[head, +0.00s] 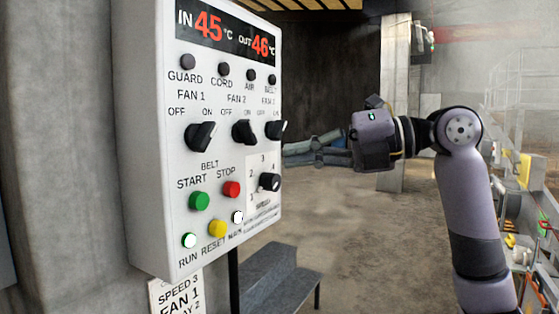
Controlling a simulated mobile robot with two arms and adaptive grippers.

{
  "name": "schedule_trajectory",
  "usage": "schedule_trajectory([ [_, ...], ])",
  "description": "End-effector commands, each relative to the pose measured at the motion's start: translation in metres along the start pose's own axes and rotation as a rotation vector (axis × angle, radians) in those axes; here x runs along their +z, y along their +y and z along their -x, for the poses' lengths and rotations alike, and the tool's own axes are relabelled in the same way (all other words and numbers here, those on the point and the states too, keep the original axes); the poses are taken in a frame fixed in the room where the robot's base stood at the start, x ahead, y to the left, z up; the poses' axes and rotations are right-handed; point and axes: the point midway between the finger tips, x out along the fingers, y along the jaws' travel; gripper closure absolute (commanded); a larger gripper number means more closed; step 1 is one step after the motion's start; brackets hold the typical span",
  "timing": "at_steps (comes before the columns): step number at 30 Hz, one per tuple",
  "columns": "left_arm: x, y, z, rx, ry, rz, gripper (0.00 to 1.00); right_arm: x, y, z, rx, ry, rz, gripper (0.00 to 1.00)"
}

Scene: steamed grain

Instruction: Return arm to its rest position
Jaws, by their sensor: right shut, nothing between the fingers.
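My right arm comes in from the right and bends at the elbow. Its right gripper (352,134) is raised and points left towards the control panel (160,120), with a visible gap between them. The gripper is shut and holds nothing; its fingertips are hard to make out at this angle. My left gripper is not in view.
The panel carries dark fan knobs, a green START button (199,201), a red STOP button (231,189) and a yellow RESET button (217,228). A low grey bench (275,275) stands below. Rails (525,80) and equipment line the right edge. The middle floor is clear.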

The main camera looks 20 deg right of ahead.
Motion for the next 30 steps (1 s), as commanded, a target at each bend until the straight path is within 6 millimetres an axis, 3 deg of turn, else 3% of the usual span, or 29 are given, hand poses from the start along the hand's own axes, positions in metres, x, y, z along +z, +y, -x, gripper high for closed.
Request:
schedule_trajectory([
  [16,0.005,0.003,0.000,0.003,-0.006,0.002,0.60,0.000,0.000,0.002,0.000,0.000,-0.001,1.00],
  [19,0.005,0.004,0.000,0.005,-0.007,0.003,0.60,-0.002,-0.011,-0.005,-0.017,0.003,-0.031,1.00],
  [23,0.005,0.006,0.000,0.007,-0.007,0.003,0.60,-0.013,-0.058,-0.037,-0.093,0.005,-0.173,1.00],
  [26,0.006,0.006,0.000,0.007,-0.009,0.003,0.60,-0.034,-0.118,-0.071,-0.190,-0.006,-0.359,1.00],
  [30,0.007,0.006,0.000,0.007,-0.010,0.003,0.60,-0.081,-0.207,-0.110,-0.331,-0.058,-0.649,1.00],
])
